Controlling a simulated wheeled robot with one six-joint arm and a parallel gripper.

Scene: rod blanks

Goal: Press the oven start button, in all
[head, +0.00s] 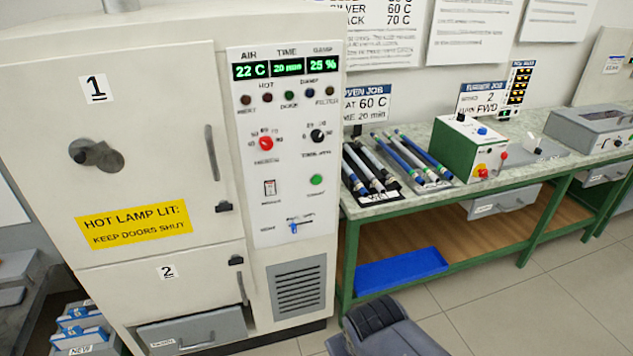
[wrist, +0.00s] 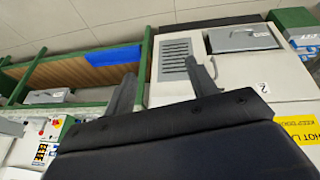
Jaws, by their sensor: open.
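The oven (head: 150,200) stands at the left in the head view, its doors 1 and 2 shut. The label under the green button is too small to read. The displays (head: 287,68) read 22 C, 20 min and 25 %. My gripper (wrist: 160,68) is open and empty in the wrist view, apart from the oven's lower front. Its fingertips do not show in the head view.
A green-framed bench (head: 450,200) right of the oven holds several rods (head: 372,170) and a green control box (head: 468,148). A blue tray (head: 400,270) lies on its lower shelf. A wall card (head: 367,103) reads 60 C, 20 min. Door handles (head: 211,153) stick out beside the panel.

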